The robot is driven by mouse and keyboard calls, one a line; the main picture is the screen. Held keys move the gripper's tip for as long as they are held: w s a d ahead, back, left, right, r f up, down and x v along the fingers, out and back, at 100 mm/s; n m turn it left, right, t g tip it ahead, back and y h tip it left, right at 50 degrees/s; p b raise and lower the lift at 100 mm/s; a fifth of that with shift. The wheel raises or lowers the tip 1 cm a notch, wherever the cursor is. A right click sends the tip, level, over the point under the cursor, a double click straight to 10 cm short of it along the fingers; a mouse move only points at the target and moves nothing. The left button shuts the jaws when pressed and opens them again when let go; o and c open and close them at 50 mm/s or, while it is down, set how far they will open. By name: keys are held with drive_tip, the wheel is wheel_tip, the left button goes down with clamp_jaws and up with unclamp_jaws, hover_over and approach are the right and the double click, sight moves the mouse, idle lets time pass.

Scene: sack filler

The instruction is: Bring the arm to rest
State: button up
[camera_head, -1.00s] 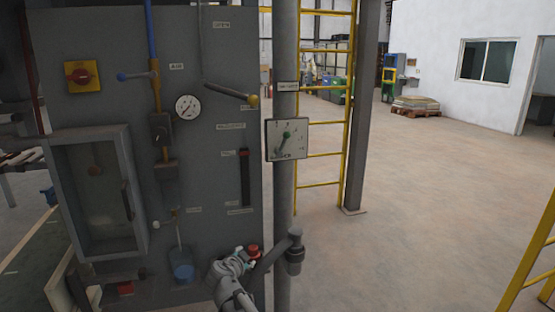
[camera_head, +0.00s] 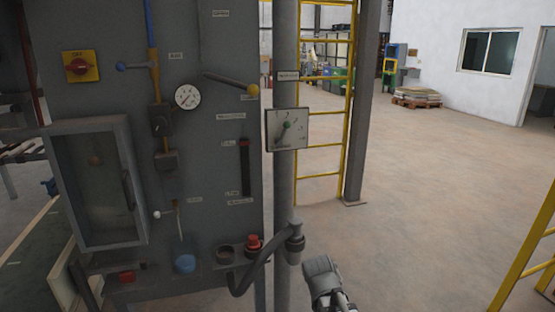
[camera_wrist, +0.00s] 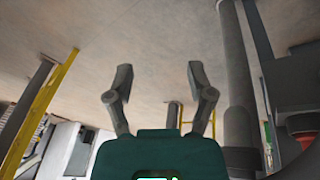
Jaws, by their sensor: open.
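My gripper (camera_wrist: 160,80) is open in the wrist view, with its two fingers spread and nothing between them. It points past the grey pole (camera_wrist: 237,90) over bare floor. In the head view my arm shows at the bottom, just right of the pole (camera_head: 285,200) and apart from the panel. The gripper fingers cannot be made out there.
The grey machine panel (camera_head: 210,60) fills the left, with levers, a gauge (camera_head: 187,97) and a red knob (camera_head: 253,245). A dark hose (camera_head: 262,262) curves beside the pole. A yellow ladder (camera_head: 321,145) stands behind.

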drive_tip(key=s+d+n+g+y, duration=0.2)
drive_tip(key=s+d+n+y, duration=0.15)
drive_tip(key=s, duration=0.25)
wheel_tip(320, 180, up, 21)
drive_tip(key=p, duration=2.1)
drive_tip(key=shift+a+f+h, duration=0.2)
drive_tip(key=shift+a+h, duration=0.25)
drive_tip(key=shift+a, duration=0.1)
